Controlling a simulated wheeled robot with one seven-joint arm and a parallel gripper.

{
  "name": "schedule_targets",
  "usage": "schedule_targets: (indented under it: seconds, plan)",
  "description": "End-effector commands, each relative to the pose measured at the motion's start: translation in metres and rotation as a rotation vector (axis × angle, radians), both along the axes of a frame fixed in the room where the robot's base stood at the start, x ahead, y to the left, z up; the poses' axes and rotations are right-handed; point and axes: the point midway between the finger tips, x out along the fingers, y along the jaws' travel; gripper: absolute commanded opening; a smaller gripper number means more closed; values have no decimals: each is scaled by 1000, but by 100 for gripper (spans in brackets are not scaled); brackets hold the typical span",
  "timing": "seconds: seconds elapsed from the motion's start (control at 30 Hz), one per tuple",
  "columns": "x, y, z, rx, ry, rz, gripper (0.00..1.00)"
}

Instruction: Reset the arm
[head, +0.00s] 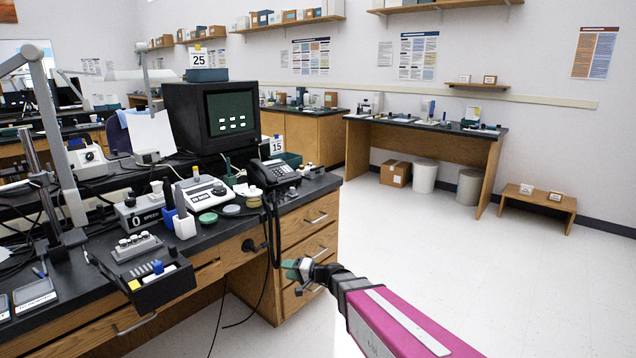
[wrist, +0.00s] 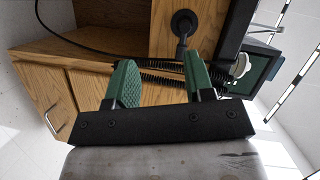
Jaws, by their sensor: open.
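My gripper (head: 296,268) is at the end of my magenta arm in the head view, in front of the wooden drawers of the workbench. In the wrist view its two green textured fingers (wrist: 161,85) are apart with nothing between them. Behind them the wrist view shows the bench's wooden front (wrist: 80,32), a dark round knob (wrist: 184,22) and a coiled black cord (wrist: 165,79). The exact gap between the fingers and the wood is hard to tell.
The black-topped bench (head: 290,196) at left holds a phone (head: 273,172), a monitor (head: 228,112) and several instruments. A dark cord (head: 272,235) hangs over its edge. A far table (head: 425,125), bins (head: 424,177) and a low stool (head: 538,197) stand at the back. The white floor (head: 480,270) at right is clear.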

Motion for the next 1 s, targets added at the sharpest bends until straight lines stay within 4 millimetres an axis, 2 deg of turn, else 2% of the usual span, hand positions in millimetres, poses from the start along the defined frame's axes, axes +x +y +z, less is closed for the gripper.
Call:
schedule_targets:
  seconds: [0.03,0.27,0.53,0.8,0.9,1.0]
  plan:
    - [-12,-11,-1,-57,7,28,48]
    - [-54,-64,-23,-368,81,141,48]
    - [-100,-151,-44,-767,213,191,48]
    - [-139,-250,-45,-1160,359,147,48]
    - [-148,-276,-42,-1260,395,124,48]
    - [-153,-292,-39,-1321,417,106,48]
